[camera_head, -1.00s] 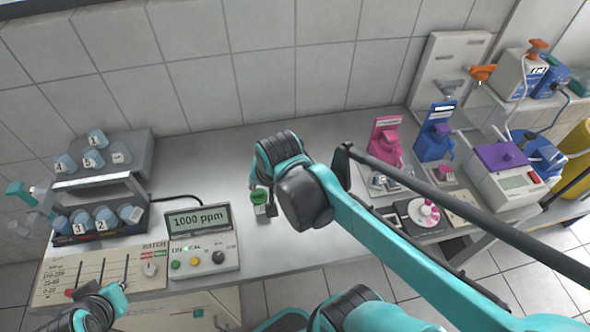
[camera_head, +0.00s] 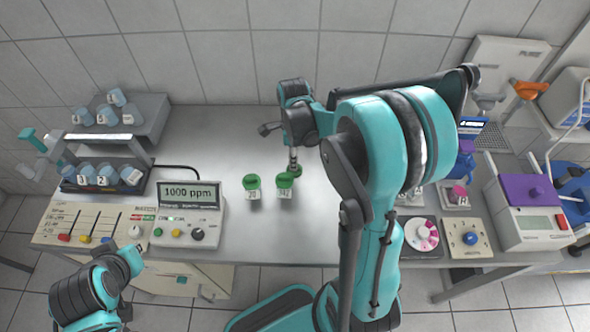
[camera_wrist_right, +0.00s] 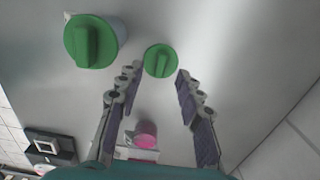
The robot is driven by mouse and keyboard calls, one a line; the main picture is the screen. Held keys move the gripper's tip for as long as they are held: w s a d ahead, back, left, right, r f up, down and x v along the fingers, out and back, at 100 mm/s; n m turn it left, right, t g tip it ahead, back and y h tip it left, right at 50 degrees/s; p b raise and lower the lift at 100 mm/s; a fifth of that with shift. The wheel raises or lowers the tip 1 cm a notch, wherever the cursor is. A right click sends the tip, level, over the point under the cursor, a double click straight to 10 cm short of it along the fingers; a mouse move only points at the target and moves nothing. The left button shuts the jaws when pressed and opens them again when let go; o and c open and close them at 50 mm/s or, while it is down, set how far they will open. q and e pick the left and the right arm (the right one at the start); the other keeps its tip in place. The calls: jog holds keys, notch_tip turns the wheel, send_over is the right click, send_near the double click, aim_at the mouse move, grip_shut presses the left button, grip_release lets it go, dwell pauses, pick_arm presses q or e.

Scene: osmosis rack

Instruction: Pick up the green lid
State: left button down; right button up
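A green lid (camera_head: 294,171) lies on the grey table just below my right gripper (camera_head: 293,155). In the right wrist view this lid (camera_wrist_right: 160,60) is round with a raised bar and shows between and beyond the fingertips of the right gripper (camera_wrist_right: 157,82). The fingers are apart with nothing between them. Two small labelled containers with green lids (camera_head: 252,182) (camera_head: 285,181) stand in front. One green-lidded container (camera_wrist_right: 92,42) shows at upper left in the wrist view.
A pink-lidded container (camera_wrist_right: 145,135) shows in the wrist view. A purple-topped device (camera_head: 530,205) stands right. The table between meter and green-lidded containers is clear.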

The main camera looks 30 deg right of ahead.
notch_tip(320, 180, down, 4)
jog(key=shift+d+f+b, duration=0.1)
jog(key=shift+d+b, duration=0.05)
jog(key=shift+b, duration=0.6)
jog(key=shift+c, duration=1)
grip_shut()
jog(key=shift+r, duration=0.2)
